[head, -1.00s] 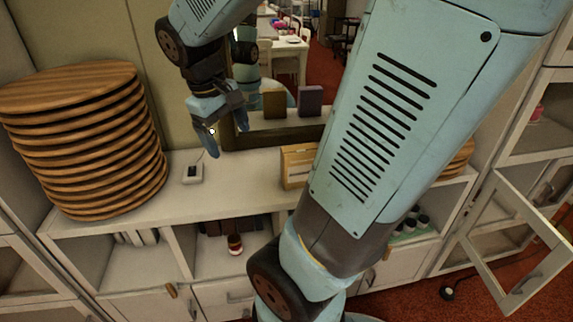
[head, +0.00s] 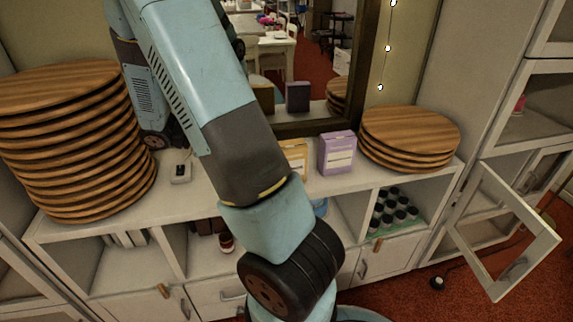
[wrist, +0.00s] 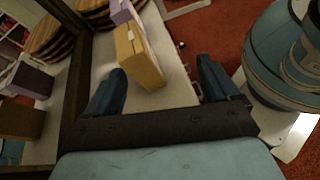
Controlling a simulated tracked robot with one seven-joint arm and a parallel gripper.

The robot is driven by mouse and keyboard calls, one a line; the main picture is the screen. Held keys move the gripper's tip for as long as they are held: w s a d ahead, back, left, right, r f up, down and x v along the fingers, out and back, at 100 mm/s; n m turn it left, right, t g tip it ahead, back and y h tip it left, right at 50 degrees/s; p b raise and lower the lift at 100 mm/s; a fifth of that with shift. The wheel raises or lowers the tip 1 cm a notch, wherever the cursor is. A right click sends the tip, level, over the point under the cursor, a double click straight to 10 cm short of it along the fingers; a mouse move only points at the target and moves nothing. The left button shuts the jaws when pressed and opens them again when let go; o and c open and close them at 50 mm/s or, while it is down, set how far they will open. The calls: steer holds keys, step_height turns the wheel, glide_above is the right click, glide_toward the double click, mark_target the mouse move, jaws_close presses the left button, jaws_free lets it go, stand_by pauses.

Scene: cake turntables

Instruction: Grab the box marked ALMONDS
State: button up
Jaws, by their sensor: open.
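A yellow box (head: 298,158) stands on the shelf top, partly hidden behind my arm. A purple box (head: 337,153) with a pale label stands just right of it. The lettering on both is too small to read, so I cannot tell which is marked ALMONDS. In the wrist view, my gripper (wrist: 160,66) is open and empty. The yellow box (wrist: 138,55) shows ahead between the fingers, nearer the left one, and the purple box (wrist: 126,14) is beyond it. My gripper is hidden behind my arm in the head view.
A tall stack of wooden boards (head: 85,140) stands at the left and a lower stack (head: 410,138) right of the purple box. A framed mirror (head: 362,80) behind reflects the boxes. A small white device (head: 180,173) lies on the shelf top. A cabinet door (head: 505,235) hangs open at right.

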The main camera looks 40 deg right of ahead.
steer(key=w+d+f+n+h, duration=0.3)
steer(key=w+f+n+h, duration=0.1)
steer(key=f+h, duration=0.15)
steer(key=f+x, duration=0.1)
steer(key=x, duration=1.2)
steer(key=shift+s+d+f+g, duration=0.15)
steer(key=shift+s+f+g, duration=0.1)
steer(key=shift+s+g, duration=0.25)
steer(key=shift+y, duration=0.25)
steer(key=shift+c, duration=0.4)
jaws_close()
